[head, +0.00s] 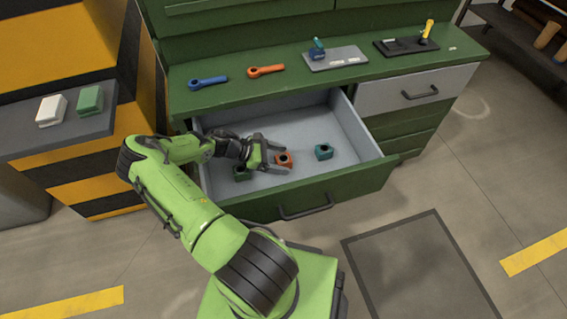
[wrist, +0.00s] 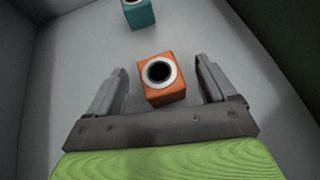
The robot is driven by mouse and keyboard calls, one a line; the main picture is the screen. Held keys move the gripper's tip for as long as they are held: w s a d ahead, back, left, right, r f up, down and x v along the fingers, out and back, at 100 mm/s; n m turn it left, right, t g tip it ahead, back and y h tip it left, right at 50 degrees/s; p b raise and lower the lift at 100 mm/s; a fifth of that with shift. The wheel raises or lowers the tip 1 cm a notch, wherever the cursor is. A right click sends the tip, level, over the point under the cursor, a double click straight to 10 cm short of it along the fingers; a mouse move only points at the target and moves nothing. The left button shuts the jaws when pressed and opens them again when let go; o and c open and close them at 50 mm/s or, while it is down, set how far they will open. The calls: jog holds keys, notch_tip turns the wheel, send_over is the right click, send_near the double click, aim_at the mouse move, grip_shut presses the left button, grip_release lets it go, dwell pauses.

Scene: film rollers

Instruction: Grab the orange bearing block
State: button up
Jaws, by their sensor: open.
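The orange bearing block (head: 283,159) sits on the floor of the open drawer (head: 349,137). It is a small block with a dark round hole in a pale ring. In the wrist view the orange block (wrist: 161,79) lies between the fingers of my gripper (wrist: 157,85), with a gap on each side. My gripper (head: 273,156) also shows in the head view, inside the drawer beside the block. It is open and holds nothing.
A teal block (head: 324,151) sits to the right in the drawer, and a green block (head: 242,173) to the left, partly behind my arm. The drawer walls surround my gripper. Wrenches (head: 266,71) lie on the green bench top above.

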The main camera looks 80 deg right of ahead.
jog(key=c, duration=1.5)
jog(key=shift+r, duration=0.1)
jog(key=shift+r, duration=0.1)
